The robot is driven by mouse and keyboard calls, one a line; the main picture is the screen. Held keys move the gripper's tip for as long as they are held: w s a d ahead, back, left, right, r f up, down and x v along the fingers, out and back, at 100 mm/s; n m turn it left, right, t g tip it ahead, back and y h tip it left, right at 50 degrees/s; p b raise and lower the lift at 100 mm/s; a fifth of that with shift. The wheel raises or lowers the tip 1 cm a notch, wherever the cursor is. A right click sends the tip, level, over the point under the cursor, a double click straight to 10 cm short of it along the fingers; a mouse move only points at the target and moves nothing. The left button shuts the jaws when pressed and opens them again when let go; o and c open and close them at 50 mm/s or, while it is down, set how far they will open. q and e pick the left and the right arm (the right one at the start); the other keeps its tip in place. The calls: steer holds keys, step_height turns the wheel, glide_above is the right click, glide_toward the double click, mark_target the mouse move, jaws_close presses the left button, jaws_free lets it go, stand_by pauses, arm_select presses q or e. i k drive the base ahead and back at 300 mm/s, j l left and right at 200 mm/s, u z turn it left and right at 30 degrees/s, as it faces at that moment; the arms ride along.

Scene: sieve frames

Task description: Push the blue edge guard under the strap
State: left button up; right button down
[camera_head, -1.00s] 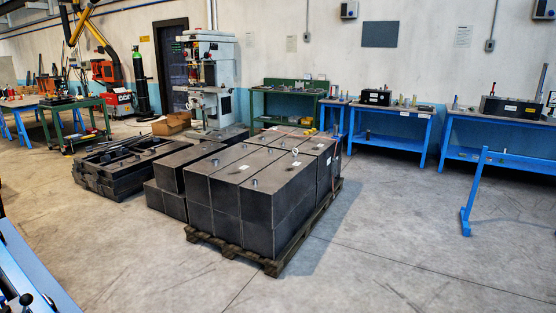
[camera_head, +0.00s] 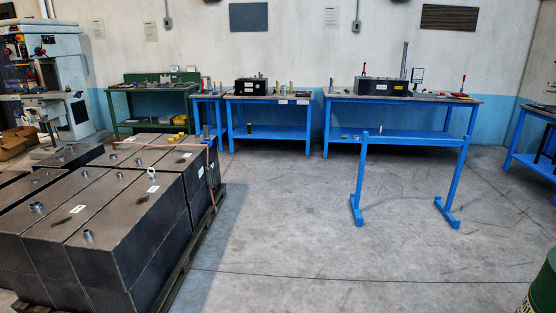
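A thin orange-red strap (camera_head: 165,144) runs across the top of the dark metal boxes (camera_head: 115,235) on the pallet (camera_head: 192,262) and hangs down their right side. Small yellow pieces (camera_head: 179,137) lie on top near the strap. A small bluish patch shows on the right side of the boxes by the strap; it is too small to tell whether it is the blue edge guard. I cannot tell how the guard sits against the strap. Neither of my grippers is in view.
Blue workbenches (camera_head: 398,97) and a green bench (camera_head: 154,88) stand along the back wall. A blue stand (camera_head: 414,138) is on the floor to the right. A green drum (camera_head: 541,290) is at the lower right corner. The floor (camera_head: 330,235) right of the pallet is clear.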

mark_target(208, 141)
steer(key=i+l, duration=0.1)
steer(key=i, duration=4.2)
steer(key=i+l+u, duration=0.15)
steer(key=i+u, duration=0.3)
steer(key=i+l+u, duration=0.9)
